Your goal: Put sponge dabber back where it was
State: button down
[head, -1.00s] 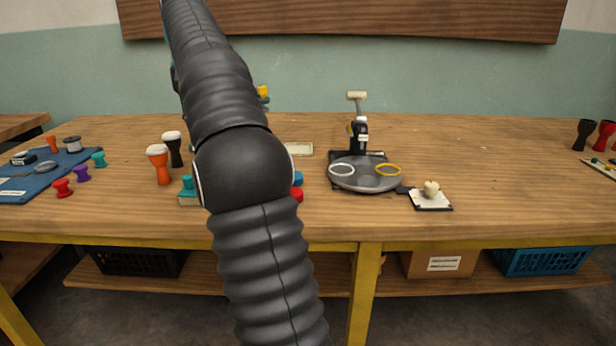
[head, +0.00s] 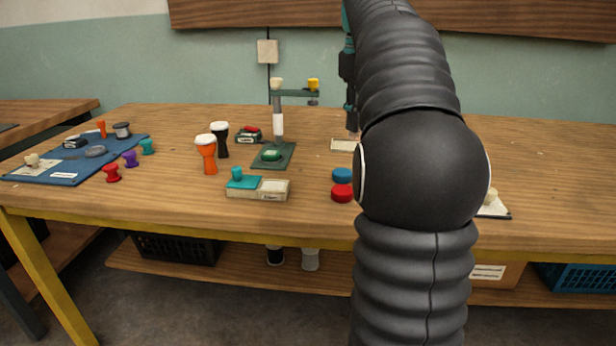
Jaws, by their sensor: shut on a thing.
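My gripper (head: 352,128) hangs at the back of the bench, left of the big dark arm joint and just above a pale flat plate (head: 344,145). Only a narrow part of it shows past my arm. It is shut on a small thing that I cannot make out. I cannot tell for sure which thing is the sponge dabber. A cream-topped piece (head: 32,160) is on the blue mat (head: 62,178) at the far left. Another cream piece (head: 490,197) lies on a white pad at right, partly behind my arm.
A green press (head: 278,120) stands mid-bench. Orange (head: 206,155) and black (head: 220,140) goblet drums stand left of it. A teal-topped box (head: 258,187) is in front. Blue (head: 342,175) and red (head: 342,193) discs lie beside my arm, which hides the round plate.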

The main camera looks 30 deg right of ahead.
jog(key=shift+s+f, duration=0.1)
jog(key=w+a+f, duration=0.2)
jog(key=w, duration=0.1)
jog(key=w+a+f, duration=0.2)
jog(key=w, duration=0.1)
jog(key=w+a+f, duration=0.2)
jog(key=w, duration=0.1)
jog(key=shift+w+a+f+b, duration=0.1)
jog(key=shift+w+f+b, duration=0.1)
jog(key=shift+f+b, duration=0.75)
jog(key=shift+f, duration=1.45)
jog(key=shift+f, duration=0.1)
jog(key=c, duration=1.1)
grip_release()
notch_tip(320, 180, up, 12)
jog(key=p, duration=0.2)
